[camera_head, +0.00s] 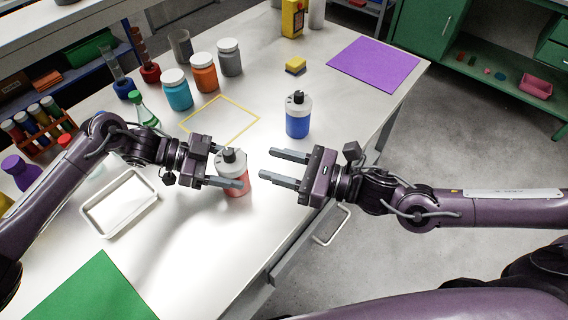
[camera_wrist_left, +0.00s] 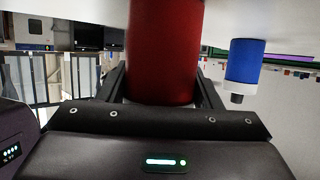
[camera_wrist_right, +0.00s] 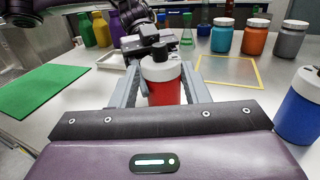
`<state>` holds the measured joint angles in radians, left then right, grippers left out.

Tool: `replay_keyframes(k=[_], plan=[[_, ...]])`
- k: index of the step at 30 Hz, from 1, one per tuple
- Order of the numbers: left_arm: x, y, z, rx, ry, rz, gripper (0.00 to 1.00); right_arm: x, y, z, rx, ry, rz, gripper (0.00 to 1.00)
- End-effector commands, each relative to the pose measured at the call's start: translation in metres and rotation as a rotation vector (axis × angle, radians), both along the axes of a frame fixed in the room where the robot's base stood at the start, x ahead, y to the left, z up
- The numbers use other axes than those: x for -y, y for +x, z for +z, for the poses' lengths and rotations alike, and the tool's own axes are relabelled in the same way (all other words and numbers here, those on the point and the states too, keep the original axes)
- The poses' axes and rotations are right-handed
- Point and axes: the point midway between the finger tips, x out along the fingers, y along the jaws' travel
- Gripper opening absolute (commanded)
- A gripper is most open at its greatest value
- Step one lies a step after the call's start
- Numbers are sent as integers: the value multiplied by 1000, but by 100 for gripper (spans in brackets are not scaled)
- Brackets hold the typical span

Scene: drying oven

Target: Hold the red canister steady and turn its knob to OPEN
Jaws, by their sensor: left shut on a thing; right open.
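The red canister (camera_head: 236,187) stands upright on the white table, with a white top and a black knob (camera_head: 232,156). My left gripper (camera_head: 228,166) is shut on the canister from the left, and the left wrist view shows its red body (camera_wrist_left: 165,50) between the fingers. My right gripper (camera_head: 272,167) is open and empty to the right of the canister, its fingers pointing at it. In the right wrist view the canister (camera_wrist_right: 163,92) and its knob (camera_wrist_right: 159,52) show between and beyond the open fingers. The knob's setting is too small to read.
A blue canister (camera_head: 298,122) with a black knob stands behind my right gripper. A yellow outlined square (camera_head: 222,119) lies behind the red canister. Several jars stand at the back, a metal tray (camera_head: 119,202) lies left, and a green mat (camera_head: 84,291) lies in front.

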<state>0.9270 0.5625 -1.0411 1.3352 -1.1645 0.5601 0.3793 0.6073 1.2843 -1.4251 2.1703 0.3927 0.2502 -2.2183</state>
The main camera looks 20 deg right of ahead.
Motion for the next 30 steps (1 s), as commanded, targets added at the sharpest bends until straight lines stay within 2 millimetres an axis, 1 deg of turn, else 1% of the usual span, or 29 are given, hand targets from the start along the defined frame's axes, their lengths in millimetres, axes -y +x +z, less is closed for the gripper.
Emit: replay_keyframes(k=[1, 5, 13, 14, 15, 19, 23, 30], plan=[[0, 0, 0, 1, -1, 0, 33, 5, -3, 0, -1, -1, -1, 42], [0, 0, 0, 1, -1, 0, 33, 10, -7, 0, -1, -1, 1, 42], [0, 0, 0, 1, -1, 0, 33, 11, -8, 1, 1, 1, 2, 42], [0, 0, 0, 1, -1, 0, 33, 11, -8, 1, 1, 1, 1, 44], [0, 0, 0, 1, -1, 0, 33, 11, -8, 1, -2, 2, 1, 44], [0, 0, 0, 1, -1, 0, 33, 11, -8, 0, -58, 39, 1, 44], [0, 0, 0, 1, -1, 0, 33, 11, -9, 0, -216, 145, 2, 44], [0, 0, 0, 1, -1, 0, 33, 13, -11, -1, -663, 443, 3, 44]])
